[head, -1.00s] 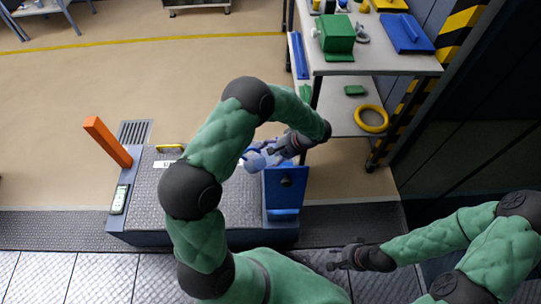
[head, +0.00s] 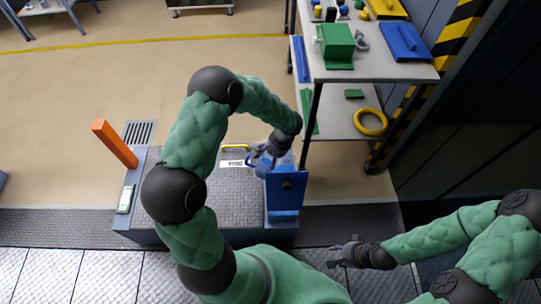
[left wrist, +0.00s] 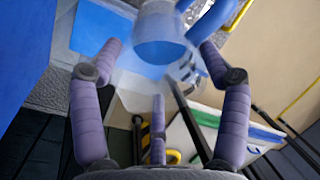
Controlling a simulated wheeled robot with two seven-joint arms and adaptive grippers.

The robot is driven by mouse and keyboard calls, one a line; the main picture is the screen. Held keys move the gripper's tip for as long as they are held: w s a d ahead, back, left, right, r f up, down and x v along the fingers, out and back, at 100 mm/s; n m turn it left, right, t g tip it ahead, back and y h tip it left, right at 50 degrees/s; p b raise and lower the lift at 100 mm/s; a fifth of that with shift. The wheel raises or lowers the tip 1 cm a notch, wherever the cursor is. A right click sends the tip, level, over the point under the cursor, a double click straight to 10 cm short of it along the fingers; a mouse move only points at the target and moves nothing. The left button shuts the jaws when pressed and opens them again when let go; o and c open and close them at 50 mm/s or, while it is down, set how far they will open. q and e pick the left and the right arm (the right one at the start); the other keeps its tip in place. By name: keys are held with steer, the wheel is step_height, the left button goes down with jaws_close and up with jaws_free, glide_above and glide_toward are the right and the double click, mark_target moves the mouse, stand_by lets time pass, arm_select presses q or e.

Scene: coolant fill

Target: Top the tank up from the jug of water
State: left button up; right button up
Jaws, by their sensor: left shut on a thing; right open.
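My left gripper (head: 262,156) is above the right end of the low grey machine (head: 238,191), beside the upright blue panel (head: 286,192) with a dark round knob. It is shut on the jug, a pale translucent vessel with blue parts, mostly hidden by the gripper in the head view. In the left wrist view the jug (left wrist: 160,45) shows blurred between and beyond the fingers, with a blue curved handle. I cannot make out the tank's opening or the water level. My right gripper (head: 345,252) is open and empty at the lower right.
A two-level shelf (head: 390,68) stands behind and right, with a green box (head: 337,42), a blue tray (head: 404,42) and a yellow ring (head: 370,121). An orange post (head: 115,143) rises at the machine's left end. Open floor lies to the left.

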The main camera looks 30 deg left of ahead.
arm_select(q)
steer(key=shift+t+h+p, duration=0.6)
steer(key=shift+h+p, duration=0.9)
steer(key=shift+p, duration=0.3)
steer(key=shift+r+p, duration=1.1)
steer(key=shift+r, duration=0.7)
